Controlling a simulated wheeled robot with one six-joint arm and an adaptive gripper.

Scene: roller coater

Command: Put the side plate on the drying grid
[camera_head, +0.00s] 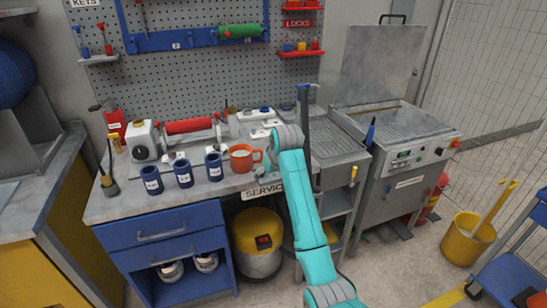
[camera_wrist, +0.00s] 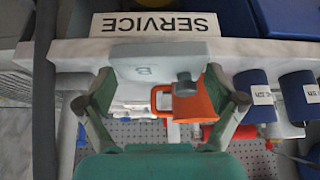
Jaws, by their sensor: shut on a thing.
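A light grey side plate (camera_wrist: 135,66) with a dark mark and a short grey stud is between the two fingers of my gripper (camera_wrist: 160,78) in the wrist view. The gripper is shut on it at its left and right edges. In the head view my wrist and arm hide most of the gripper, near the bench's front right edge, right of the orange mug. The drying grid appears to be the ribbed metal surface (camera_head: 338,148) on the stand right of the bench. My gripper is left of it, apart from it.
The orange mug (camera_head: 241,158) stands close by, behind the plate in the wrist view (camera_wrist: 190,103). Several dark blue cups (camera_head: 184,173) stand left of it. A dark upright post (camera_head: 305,115) stands between bench and grid. A machine with a raised lid (camera_head: 380,65) is farther right.

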